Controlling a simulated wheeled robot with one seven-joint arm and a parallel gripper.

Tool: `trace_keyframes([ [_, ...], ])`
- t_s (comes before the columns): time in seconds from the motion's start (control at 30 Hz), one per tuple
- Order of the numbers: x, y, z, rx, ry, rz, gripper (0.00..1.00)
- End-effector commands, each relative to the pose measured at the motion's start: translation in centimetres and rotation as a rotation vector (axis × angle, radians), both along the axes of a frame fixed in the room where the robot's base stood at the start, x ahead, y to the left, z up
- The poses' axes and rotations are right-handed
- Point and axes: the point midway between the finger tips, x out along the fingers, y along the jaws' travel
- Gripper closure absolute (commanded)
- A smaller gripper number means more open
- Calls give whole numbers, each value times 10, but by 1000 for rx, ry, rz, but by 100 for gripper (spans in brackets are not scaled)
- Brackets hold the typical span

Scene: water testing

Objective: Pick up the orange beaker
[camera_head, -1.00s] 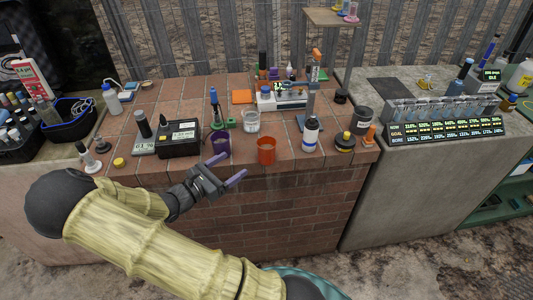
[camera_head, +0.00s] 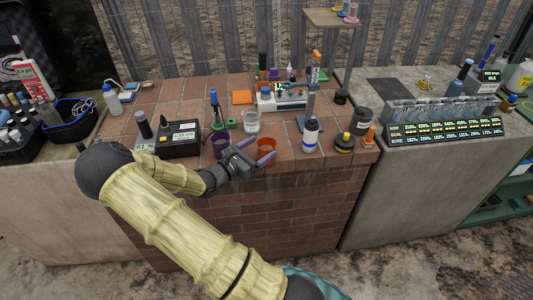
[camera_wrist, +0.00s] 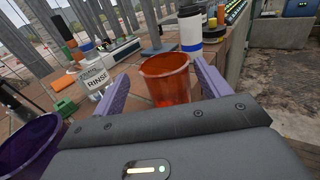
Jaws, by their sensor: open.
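The orange beaker (camera_head: 266,146) stands upright near the front edge of the brick counter. In the wrist view the orange beaker (camera_wrist: 167,80) sits between the two purple fingers of my gripper (camera_wrist: 160,88), with space visible beside the fingers. My gripper (camera_head: 252,158) is open and low at the counter's front edge, and in the head view its fingers partly cover the beaker. I cannot tell whether either finger touches it.
A purple beaker (camera_head: 219,145) stands just left of my gripper, and a clear RINSE beaker (camera_head: 251,122) is behind. A white bottle (camera_head: 310,135) with a dark cap stands to the right of the orange beaker. A black box (camera_head: 179,139) is farther left.

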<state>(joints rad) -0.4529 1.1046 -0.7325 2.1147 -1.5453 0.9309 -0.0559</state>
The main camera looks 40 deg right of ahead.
Motion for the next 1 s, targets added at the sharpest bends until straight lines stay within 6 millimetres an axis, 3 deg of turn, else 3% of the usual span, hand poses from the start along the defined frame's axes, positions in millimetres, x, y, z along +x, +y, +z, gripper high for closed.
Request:
trace_keyframes([
  [0.17, -2, -9, 0, -1, 1, -3, 24],
  [0.5, -3, -51, -3, 0, 0, -2, 24],
  [1.0, -2, -52, -4, 0, 0, -1, 24],
])
